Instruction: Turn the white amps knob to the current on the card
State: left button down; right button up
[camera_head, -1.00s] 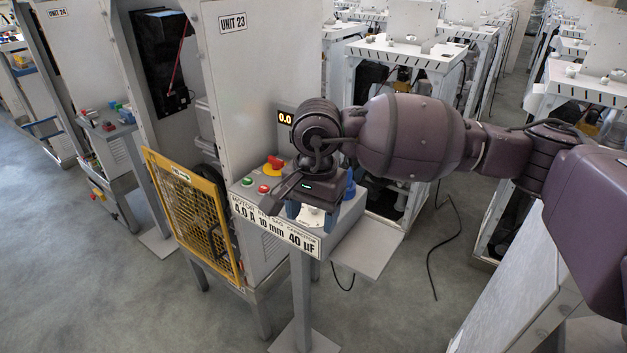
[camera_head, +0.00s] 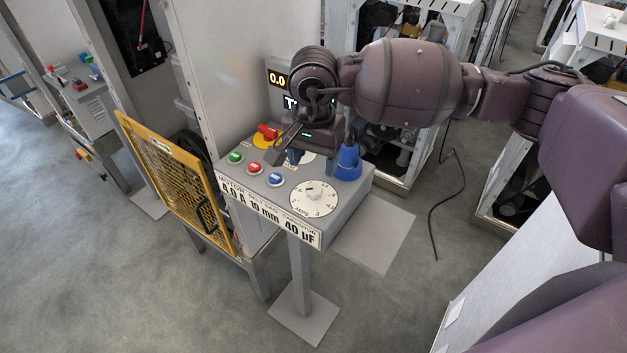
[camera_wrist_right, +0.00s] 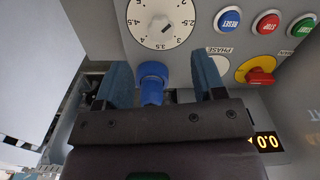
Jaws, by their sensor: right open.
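The white amps knob (camera_head: 313,190) sits in the middle of a round white dial on the grey control box and is fully visible. In the right wrist view the knob (camera_wrist_right: 160,23) is at the top, with numbers such as 2.5, 3, 3.5 and 4 around it. The card (camera_head: 268,212) on the box's front edge reads 4.0 A, 10 mm, 40 µF. My right gripper (camera_head: 312,157) is open and empty, behind the dial and apart from the knob. In the wrist view its fingers (camera_wrist_right: 163,78) frame a blue fitting (camera_wrist_right: 153,80). My left gripper is not in view.
Green, red and blue buttons (camera_head: 275,180) line the box's left side. A red switch on yellow (camera_head: 267,133) stands behind them. The blue fitting (camera_head: 347,163) rises right of my gripper. A display (camera_head: 277,79) reads 0.0. A yellow mesh guard (camera_head: 175,180) stands left.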

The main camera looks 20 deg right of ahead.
aim_at(314, 189)
notch_tip(314, 189, down, 8)
jog(key=shift+w+r+p, duration=0.1)
jog(key=shift+r+p, duration=0.05)
jog(key=shift+p, duration=0.45)
jog(key=shift+c, duration=0.3)
